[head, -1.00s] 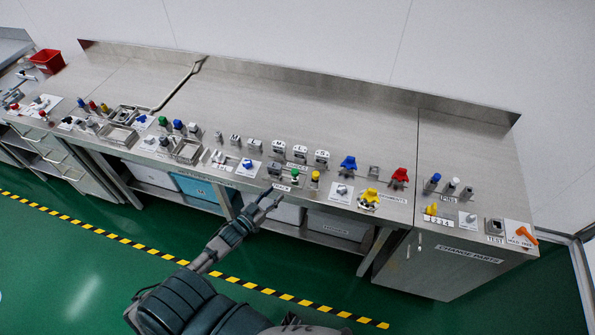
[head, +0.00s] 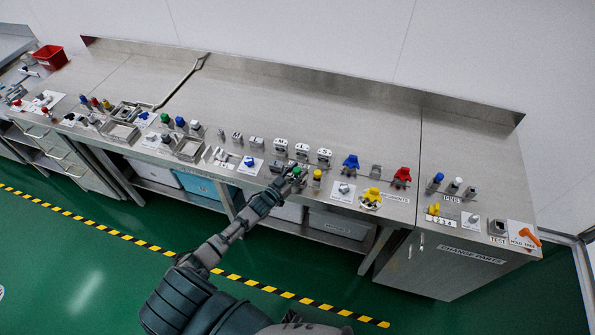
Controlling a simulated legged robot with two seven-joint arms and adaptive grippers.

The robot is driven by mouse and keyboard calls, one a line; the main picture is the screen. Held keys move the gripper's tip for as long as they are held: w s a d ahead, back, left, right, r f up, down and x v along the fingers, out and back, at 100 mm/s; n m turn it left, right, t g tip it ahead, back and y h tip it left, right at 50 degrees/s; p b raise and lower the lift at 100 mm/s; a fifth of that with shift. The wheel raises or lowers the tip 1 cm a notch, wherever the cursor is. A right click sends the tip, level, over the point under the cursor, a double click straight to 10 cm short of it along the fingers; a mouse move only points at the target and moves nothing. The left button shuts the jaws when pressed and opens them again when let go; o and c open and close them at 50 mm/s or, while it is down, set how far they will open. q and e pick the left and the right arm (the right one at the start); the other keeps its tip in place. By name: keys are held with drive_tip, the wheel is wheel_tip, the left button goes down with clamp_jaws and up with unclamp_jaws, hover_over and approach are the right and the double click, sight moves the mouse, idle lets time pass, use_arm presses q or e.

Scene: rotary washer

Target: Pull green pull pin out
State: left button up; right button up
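A small green-topped pin (head: 297,170) stands near the front edge of the steel bench, left of a yellow-topped pin (head: 317,175). My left gripper (head: 292,174) is at this green pin, its fingers overlapping the pin's lower part in the picture. The fingers are too small and dark to tell whether they are closed on it. Another green-topped pin (head: 165,118) stands farther left on the bench. My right gripper is not in view.
The steel bench (head: 350,120) has a clear rear half. Blue (head: 350,162), red (head: 402,176) and yellow (head: 371,196) knobs stand right of the pins. Grey blocks (head: 302,150) stand just behind. A red bin (head: 50,57) is far left.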

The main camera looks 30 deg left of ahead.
use_arm(q)
drive_tip(key=shift+a, duration=0.15)
clamp_jaws()
drive_tip(key=shift+r+p, duration=1.1)
drive_tip(key=shift+r, duration=0.1)
drive_tip(key=shift+f, duration=0.1)
drive_tip(key=shift+o, duration=0.4)
unclamp_jaws()
drive_tip(key=shift+s, duration=0.15)
